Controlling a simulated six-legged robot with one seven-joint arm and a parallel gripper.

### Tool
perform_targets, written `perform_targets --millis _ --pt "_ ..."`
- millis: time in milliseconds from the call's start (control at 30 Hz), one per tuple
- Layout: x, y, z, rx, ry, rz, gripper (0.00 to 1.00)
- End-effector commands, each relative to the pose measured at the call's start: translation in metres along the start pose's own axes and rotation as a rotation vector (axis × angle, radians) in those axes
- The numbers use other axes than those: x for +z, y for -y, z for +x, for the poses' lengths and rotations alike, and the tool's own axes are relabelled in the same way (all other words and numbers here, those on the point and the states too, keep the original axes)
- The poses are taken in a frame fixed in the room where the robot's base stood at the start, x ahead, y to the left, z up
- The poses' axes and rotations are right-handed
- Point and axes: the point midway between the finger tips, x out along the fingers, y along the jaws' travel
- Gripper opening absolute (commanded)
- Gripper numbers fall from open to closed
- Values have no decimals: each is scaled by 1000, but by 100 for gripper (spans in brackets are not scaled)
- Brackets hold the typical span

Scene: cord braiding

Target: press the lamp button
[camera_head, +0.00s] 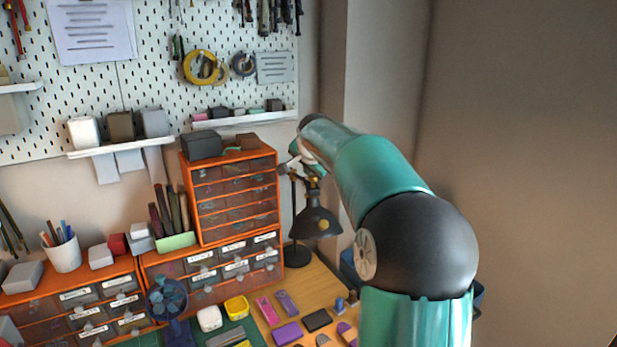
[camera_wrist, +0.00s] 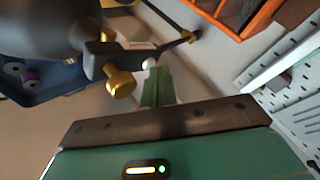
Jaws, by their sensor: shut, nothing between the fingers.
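The black desk lamp (camera_head: 315,222) stands on the bench right of the orange drawer cabinet, its shade tilted down. In the wrist view the lamp's dark shade (camera_wrist: 40,28) fills the upper left, beside a black joint with gold knobs (camera_wrist: 120,83). A small whitish round knob (camera_wrist: 149,63), perhaps the lamp button, shows right at my fingertips. My gripper (camera_wrist: 156,74) is shut and empty, its green fingers pointing at this knob. I cannot tell whether they touch. In the head view my gripper is mostly hidden behind my arm, near the top of the lamp.
Orange drawer cabinets (camera_head: 239,195) stand close left of the lamp. A pegboard with tools and a white shelf (camera_head: 245,119) is behind. Small coloured items, such as a purple block (camera_head: 287,333), lie on the bench below. A blue tray (camera_wrist: 62,84) holds spools in the wrist view.

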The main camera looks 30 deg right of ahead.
Motion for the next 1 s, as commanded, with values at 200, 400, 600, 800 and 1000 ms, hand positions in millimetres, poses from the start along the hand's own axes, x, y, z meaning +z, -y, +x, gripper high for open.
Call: perform_targets --millis 200,400,600,800,1000 --pt "0 0 0 0 0 0 0" --pt "0 2 -2 -1 0 -1 0" --pt "-4 5 -6 -1 -1 -1 0" --pt "-4 5 -6 -1 0 -1 0" --pt "-10 11 -14 -2 -1 -1 0"
